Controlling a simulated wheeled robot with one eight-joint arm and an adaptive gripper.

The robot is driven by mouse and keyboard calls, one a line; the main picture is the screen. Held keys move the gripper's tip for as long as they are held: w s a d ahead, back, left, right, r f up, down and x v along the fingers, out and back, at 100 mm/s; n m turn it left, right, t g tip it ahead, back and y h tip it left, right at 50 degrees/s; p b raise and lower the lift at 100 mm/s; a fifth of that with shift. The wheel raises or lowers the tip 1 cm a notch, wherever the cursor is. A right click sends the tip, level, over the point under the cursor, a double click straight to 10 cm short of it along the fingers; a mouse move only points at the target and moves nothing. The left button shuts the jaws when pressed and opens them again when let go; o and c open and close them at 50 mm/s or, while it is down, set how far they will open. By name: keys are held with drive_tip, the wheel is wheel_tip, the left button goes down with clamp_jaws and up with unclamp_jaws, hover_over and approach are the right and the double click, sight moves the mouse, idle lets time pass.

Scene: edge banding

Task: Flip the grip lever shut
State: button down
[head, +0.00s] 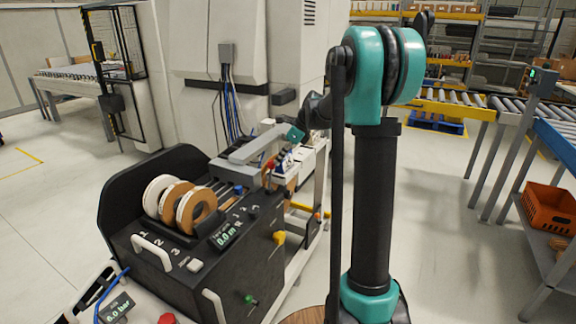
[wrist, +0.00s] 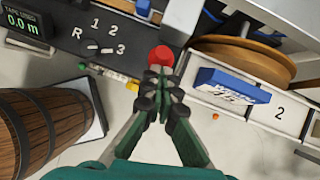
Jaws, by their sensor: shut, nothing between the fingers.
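A round red knob (wrist: 161,57), seemingly the grip lever's end, shows beside the black panel in the wrist view. In the head view a small red part (head: 270,164) shows at the edge of the black machine (head: 150,262), below the grey arm-like cover. My gripper (wrist: 161,78) is shut and empty, its fingertips just below the red knob in the wrist picture; I cannot tell whether they touch it. In the head view the gripper is small and partly hidden near the machine's back right.
A blue block (wrist: 232,85) and brown reel (wrist: 240,52) lie right of the knob. A wooden barrel (wrist: 40,128) stands left. An orange crate (head: 549,208) sits far right.

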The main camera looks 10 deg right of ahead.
drive_tip(key=w+a+g+h, duration=0.2)
drive_tip(key=w+a+h, duration=0.1)
drive_tip(key=w+a, duration=0.3)
drive_tip(key=shift+a+f, duration=0.15)
drive_tip(key=shift+a, duration=1)
drive_tip(key=shift+d, duration=0.1)
